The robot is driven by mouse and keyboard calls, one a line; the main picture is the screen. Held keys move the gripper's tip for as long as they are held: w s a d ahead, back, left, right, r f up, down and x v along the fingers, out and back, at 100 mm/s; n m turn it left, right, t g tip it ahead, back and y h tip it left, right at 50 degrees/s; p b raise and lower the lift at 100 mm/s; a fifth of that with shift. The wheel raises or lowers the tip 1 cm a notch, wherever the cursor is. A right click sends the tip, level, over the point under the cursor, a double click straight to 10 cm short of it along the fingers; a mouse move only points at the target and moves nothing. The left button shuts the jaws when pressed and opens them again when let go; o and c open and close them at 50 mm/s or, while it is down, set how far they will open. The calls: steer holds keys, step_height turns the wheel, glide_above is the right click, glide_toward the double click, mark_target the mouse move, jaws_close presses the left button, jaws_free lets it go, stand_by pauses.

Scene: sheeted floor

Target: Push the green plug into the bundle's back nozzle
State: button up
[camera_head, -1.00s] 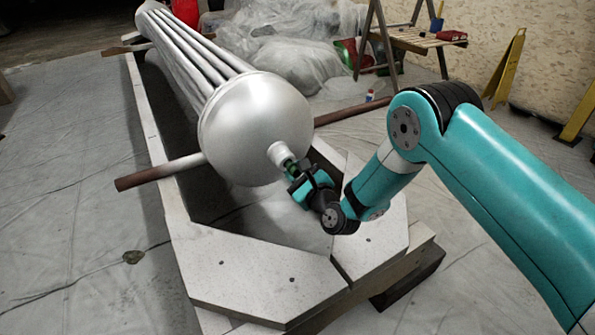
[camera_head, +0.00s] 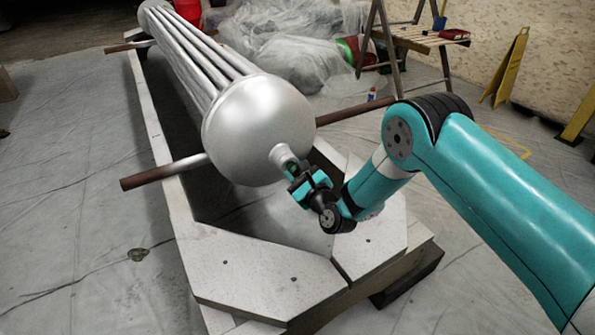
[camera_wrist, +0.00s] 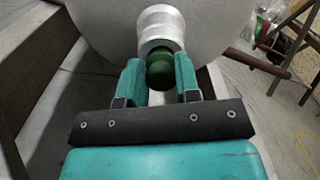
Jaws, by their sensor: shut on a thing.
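The silver bundle (camera_head: 255,130) lies lengthwise on its pale frame, its domed end towards me. The back nozzle (camera_head: 283,155) is a short metal tube sticking out of the dome; it also shows in the wrist view (camera_wrist: 161,28). The green plug (camera_wrist: 160,70) sits at the nozzle's mouth, between my two teal fingers. I cannot tell how deep it is in the nozzle, and its sides are partly hidden by the fingers. My gripper (camera_head: 300,180) is shut on the plug, in line with the nozzle (camera_wrist: 158,78).
The pale frame (camera_head: 260,280) surrounds the bundle's end below my gripper. Rusty bars (camera_head: 160,172) stick out on both sides. A wooden trestle (camera_head: 425,38) and a yellow sign (camera_head: 508,65) stand at the back right.

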steer(key=shift+w+a+p, duration=0.2)
steer(key=shift+w+p, duration=0.1)
steer(key=shift+p, duration=0.1)
steer(key=o, duration=1)
